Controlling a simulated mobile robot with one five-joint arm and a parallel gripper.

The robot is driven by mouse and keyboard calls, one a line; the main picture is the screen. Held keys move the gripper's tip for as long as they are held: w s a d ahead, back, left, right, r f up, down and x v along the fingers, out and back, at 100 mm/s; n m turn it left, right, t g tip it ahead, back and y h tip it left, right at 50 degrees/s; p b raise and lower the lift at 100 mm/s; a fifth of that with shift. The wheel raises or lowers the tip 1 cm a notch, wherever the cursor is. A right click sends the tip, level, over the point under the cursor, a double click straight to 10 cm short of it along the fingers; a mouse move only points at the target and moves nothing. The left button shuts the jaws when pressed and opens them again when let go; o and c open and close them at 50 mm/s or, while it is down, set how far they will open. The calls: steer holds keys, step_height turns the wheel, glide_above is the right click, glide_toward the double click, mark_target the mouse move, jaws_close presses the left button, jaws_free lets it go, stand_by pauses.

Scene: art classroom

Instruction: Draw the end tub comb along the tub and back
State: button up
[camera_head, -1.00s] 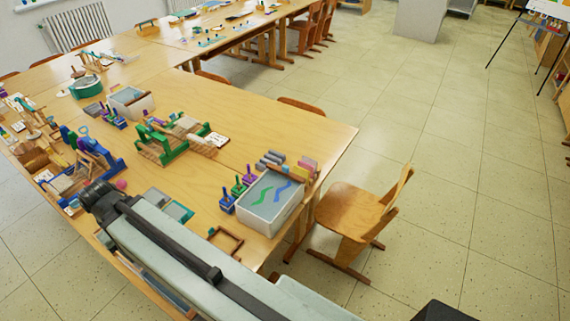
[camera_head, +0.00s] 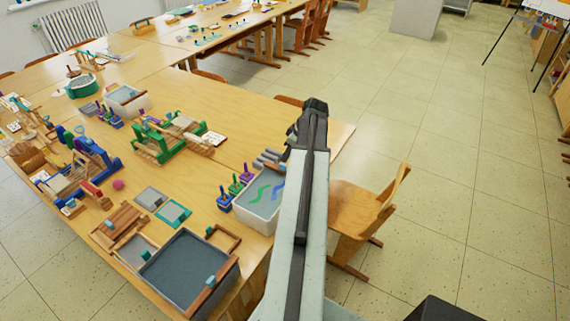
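A white tub (camera_head: 254,214) with grey liquid and green and blue wavy streaks stands at the right end of the table. My arm crosses in front of its right part. No comb can be made out there; the tub's far right corner is hidden behind my arm. My gripper (camera_head: 312,106) is beyond the tub, over the table's far right edge. It is dark and seen from behind, so its fingers and anything between them cannot be made out.
Grey cylinders (camera_head: 267,159) and colored-handled tools (camera_head: 233,186) stand beside the tub. A dark shallow tray (camera_head: 185,270) lies at the near table edge. A wooden chair (camera_head: 362,212) stands right of the table. The far middle tabletop (camera_head: 225,105) is clear.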

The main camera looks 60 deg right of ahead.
mark_target(283, 164)
steer(key=b+x, duration=0.3)
steer(key=x, duration=0.1)
steer(key=b+x, duration=0.3)
steer(key=b, duration=0.1)
steer(key=shift+d+f, duration=0.2)
steer(key=shift+f, duration=0.25)
steer(key=shift+r, duration=0.1)
jaws_close()
stand_by(0.9)
